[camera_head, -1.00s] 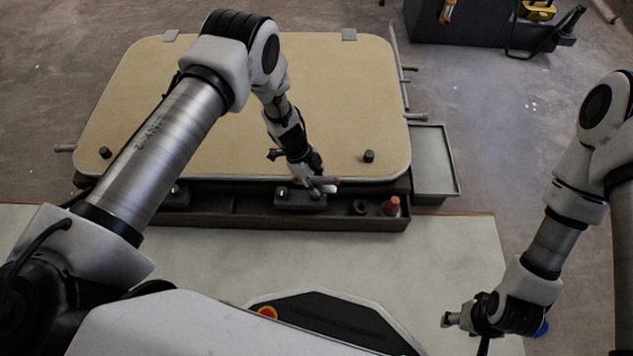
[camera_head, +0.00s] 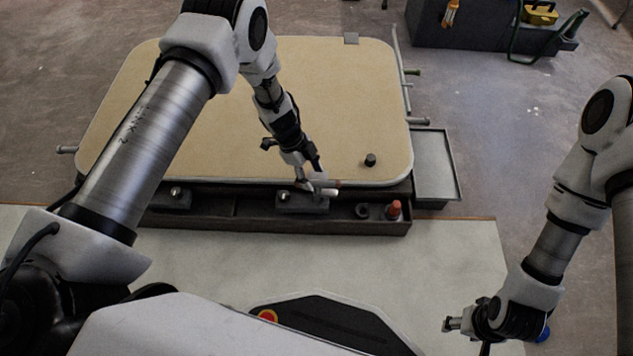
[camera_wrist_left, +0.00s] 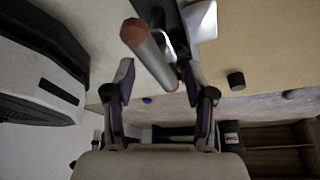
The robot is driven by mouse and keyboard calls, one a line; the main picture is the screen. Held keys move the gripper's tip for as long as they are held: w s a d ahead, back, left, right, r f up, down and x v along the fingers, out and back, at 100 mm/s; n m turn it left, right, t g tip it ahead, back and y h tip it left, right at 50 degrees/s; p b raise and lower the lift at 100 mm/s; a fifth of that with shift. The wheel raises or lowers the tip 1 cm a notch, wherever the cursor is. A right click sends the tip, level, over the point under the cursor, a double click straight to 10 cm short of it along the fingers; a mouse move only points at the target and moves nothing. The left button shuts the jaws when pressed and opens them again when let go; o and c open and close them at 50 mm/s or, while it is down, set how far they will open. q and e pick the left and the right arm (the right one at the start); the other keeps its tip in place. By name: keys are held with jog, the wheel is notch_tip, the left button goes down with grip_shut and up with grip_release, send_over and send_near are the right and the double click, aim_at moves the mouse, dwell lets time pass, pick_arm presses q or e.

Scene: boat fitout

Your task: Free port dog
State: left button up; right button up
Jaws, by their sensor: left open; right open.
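A large tan hatch panel (camera_head: 330,100) lies flat with a dark tray along its near edge. A small dark fitting (camera_head: 303,203) at that edge has a pale handle rod (camera_head: 326,192), likely a dog. A second similar fitting (camera_head: 170,198) is further left. My left gripper (camera_head: 312,184) is at the right fitting's handle. In the left wrist view the rod (camera_wrist_left: 150,52), with a brown end, runs toward the space between the open fingers (camera_wrist_left: 163,92); contact cannot be told. My right gripper (camera_head: 447,324) is open and empty, low at the right.
The dark tray (camera_head: 240,222) also holds an orange-topped piece (camera_head: 394,209) and a dark ring (camera_head: 362,211). A black knob (camera_head: 370,160) stands on the panel. A grey side tray (camera_head: 434,165) is right of it. The pale surface in front is mostly clear.

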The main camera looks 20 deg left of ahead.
pick_arm(q)
jog(key=v, duration=0.7)
jog(key=shift+r, duration=0.15)
jog(key=shift+s+a, duration=0.1)
